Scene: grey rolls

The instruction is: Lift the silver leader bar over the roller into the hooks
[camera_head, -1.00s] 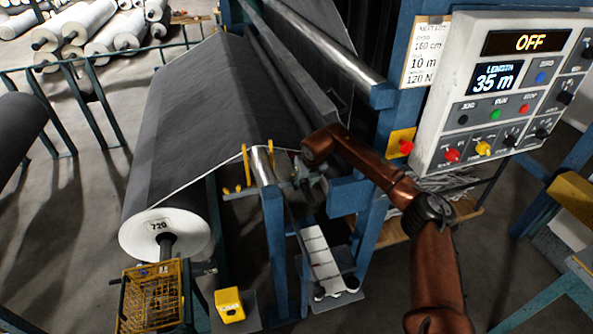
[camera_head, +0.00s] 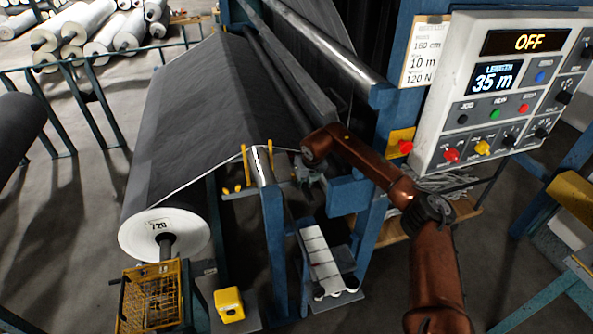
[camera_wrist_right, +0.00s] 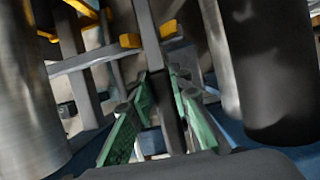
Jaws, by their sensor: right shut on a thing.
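My right gripper (camera_head: 310,178) is at the near end of the machine, just right of a short silver roller end (camera_head: 262,165); its fingertips are small and partly hidden by the arm in the head view. In the right wrist view its green-padded fingers (camera_wrist_right: 162,120) are shut on a narrow grey bar, which I take as the leader bar (camera_wrist_right: 147,35). The bar runs away between two large cylinders. A long grey bar (camera_head: 292,75) lies below the upper silver roller (camera_head: 325,50) in the head view. Yellow upright hooks (camera_head: 245,160) stand beside the roller end. My left gripper is out of view.
Dark grey fabric (camera_head: 200,110) slopes down to a big roll labelled 720 (camera_head: 160,228). A control panel (camera_head: 500,90) reading OFF and 35 m stands right of my arm. A yellow basket (camera_head: 150,298), a yellow box (camera_head: 229,304) and blue frame posts (camera_head: 274,250) stand below.

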